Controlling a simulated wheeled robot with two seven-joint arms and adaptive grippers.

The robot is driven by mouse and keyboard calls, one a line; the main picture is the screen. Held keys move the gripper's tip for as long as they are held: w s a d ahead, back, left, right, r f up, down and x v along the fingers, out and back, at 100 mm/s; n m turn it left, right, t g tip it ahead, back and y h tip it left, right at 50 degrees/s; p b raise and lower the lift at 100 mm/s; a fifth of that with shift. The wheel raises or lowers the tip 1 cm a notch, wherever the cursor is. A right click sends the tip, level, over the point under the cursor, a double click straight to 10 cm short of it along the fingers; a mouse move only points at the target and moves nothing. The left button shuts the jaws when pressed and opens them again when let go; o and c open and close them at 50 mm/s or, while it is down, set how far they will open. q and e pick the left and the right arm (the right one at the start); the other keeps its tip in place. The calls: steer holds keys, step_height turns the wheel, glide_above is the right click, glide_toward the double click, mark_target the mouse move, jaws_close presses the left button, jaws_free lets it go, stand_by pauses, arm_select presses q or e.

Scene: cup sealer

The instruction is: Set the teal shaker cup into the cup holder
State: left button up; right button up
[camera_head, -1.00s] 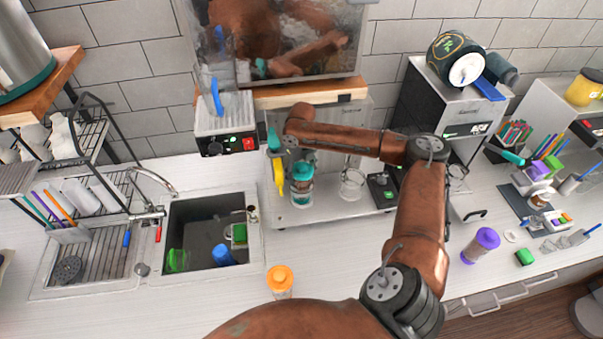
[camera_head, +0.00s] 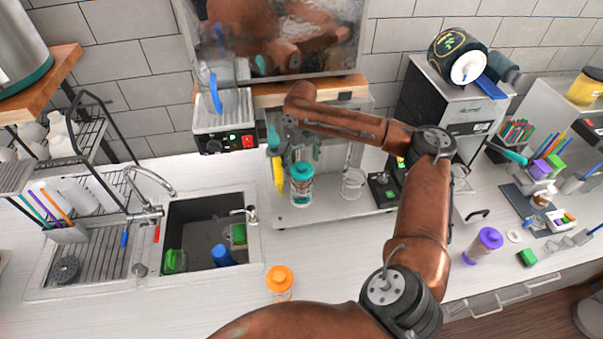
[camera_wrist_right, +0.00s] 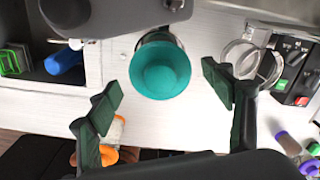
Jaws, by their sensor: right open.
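The teal shaker cup (camera_head: 302,187), with a teal lid and a clear body, stands upright on the grey base of the machine. In the right wrist view its teal top (camera_wrist_right: 160,70) lies beyond and between my fingertips, with gaps on both sides. My right gripper (camera_wrist_right: 160,97) is open and empty. In the head view it is above the cup, partly hidden by my arm. A clear round holder (camera_head: 353,184) stands right of the cup; it also shows in the wrist view (camera_wrist_right: 250,62). Whether the cup sits inside a holder ring is hidden. My left gripper is out of view.
The sink (camera_head: 204,197) lies left. An orange-lidded cup (camera_head: 280,280) stands on the front counter and a purple-lidded cup (camera_head: 484,245) at right. A black control box (camera_head: 383,188) stands right of the clear holder.

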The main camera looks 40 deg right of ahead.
step_height(320, 180, up, 7)
steer(key=shift+f+b, duration=0.2)
steer(key=shift+b, duration=0.35)
